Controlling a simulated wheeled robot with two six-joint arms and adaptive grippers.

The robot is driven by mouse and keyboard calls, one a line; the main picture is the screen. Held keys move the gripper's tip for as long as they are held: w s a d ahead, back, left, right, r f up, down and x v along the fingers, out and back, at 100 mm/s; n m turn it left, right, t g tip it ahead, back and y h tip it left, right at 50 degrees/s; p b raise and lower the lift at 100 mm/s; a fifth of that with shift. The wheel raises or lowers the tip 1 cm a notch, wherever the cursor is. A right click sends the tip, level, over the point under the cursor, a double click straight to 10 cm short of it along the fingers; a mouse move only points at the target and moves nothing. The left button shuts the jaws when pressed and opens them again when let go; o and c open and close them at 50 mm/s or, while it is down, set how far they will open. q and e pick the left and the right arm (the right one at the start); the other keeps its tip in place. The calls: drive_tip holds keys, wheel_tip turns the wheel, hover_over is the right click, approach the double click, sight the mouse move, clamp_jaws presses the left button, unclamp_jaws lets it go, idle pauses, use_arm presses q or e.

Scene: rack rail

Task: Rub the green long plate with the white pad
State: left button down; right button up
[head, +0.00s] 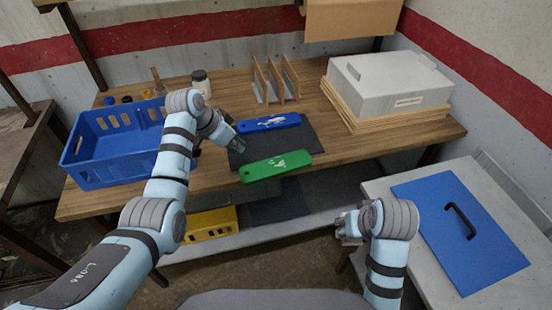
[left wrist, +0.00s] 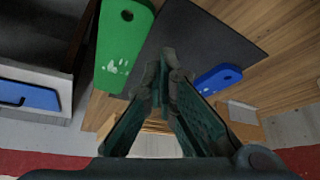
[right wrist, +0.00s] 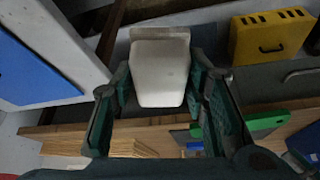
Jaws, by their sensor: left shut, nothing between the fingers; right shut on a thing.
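The green long plate (head: 276,166), with white marks, lies along the front of a dark mat (head: 300,139) on the wooden bench. It also shows in the left wrist view (left wrist: 122,45) and, partly, in the right wrist view (right wrist: 262,124). My left gripper (head: 237,145) is shut and empty over the mat's left side, between the green plate and a blue plate (head: 268,123); its fingertips meet in the left wrist view (left wrist: 172,58). My right gripper (head: 344,228) is shut on the white pad (right wrist: 162,72), in front of the bench. The pad is hard to make out in the head view.
A blue crate (head: 115,178) stands at the bench's left and a white case (head: 390,83) on stacked boards at the right. Upright dividers (head: 277,80) stand behind the mat. A side table (head: 395,190) with a blue panel (head: 445,253) is at right. A yellow box (head: 210,224) sits below.

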use_arm(q)
drive_tip(key=shift+r, duration=0.3)
